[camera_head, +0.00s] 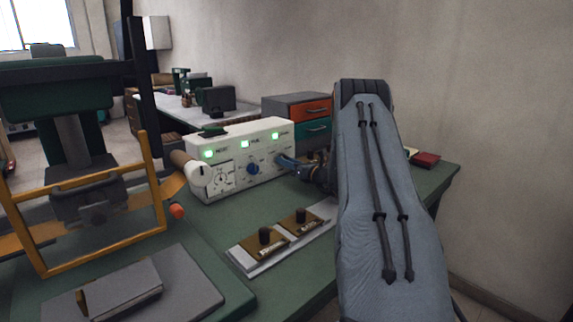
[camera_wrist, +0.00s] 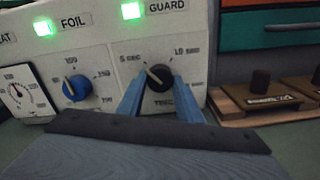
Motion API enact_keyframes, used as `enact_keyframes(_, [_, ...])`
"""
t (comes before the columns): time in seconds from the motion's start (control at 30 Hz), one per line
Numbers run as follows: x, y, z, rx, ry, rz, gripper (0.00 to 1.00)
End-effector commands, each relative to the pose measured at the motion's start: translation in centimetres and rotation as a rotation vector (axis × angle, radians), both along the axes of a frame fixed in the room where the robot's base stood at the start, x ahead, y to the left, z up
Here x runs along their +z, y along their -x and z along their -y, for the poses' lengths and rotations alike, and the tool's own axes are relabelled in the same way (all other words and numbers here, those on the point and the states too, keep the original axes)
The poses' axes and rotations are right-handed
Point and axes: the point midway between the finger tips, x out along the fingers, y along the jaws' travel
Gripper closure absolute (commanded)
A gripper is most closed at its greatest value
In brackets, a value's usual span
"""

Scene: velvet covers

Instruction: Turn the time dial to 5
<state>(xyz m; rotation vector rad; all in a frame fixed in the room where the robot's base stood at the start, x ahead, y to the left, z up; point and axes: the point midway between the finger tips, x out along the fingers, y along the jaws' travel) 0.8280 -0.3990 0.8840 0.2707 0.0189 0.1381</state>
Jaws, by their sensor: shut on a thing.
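The time dial is a black round knob (camera_wrist: 158,78) on the right part of a white control box (camera_head: 235,142). Around it are printed marks, with "5 SEC" at upper left and another "SEC" mark at upper right. A pale pointer line on the knob slants toward the upper left; its exact setting is hard to read. My gripper (camera_wrist: 157,88) is shut on the knob, one blue finger on each side. In the head view my gripper (camera_head: 291,164) reaches the box's right end and hides the knob.
A blue knob (camera_wrist: 76,88) and a round gauge (camera_wrist: 20,98) sit left of the dial. Green lamps (camera_wrist: 131,10) glow above. A strip with two dark-knobbed brass plates (camera_head: 265,243) lies in front on the green bench. Drawers (camera_head: 303,110) stand behind.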

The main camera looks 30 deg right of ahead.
Motion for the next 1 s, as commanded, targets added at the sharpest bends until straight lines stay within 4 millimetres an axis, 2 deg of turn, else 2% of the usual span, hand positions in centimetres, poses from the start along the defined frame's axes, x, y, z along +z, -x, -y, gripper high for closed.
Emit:
enact_keyframes(0.47, [-0.14,0.09,0.06,-0.001,-0.015,-0.005,0.90])
enact_keyframes(0.5, [-0.15,0.09,0.06,-0.001,-0.015,-0.005,0.63])
enact_keyframes(0.6, [-0.11,0.07,0.03,0.000,-0.014,-0.004,0.49])
enact_keyframes(0.87, [-0.04,0.02,-0.06,0.000,-0.013,-0.003,0.49])
enact_keyframes(1.0, [0.03,0.87,0.14,0.000,-0.013,-0.002,0.49])
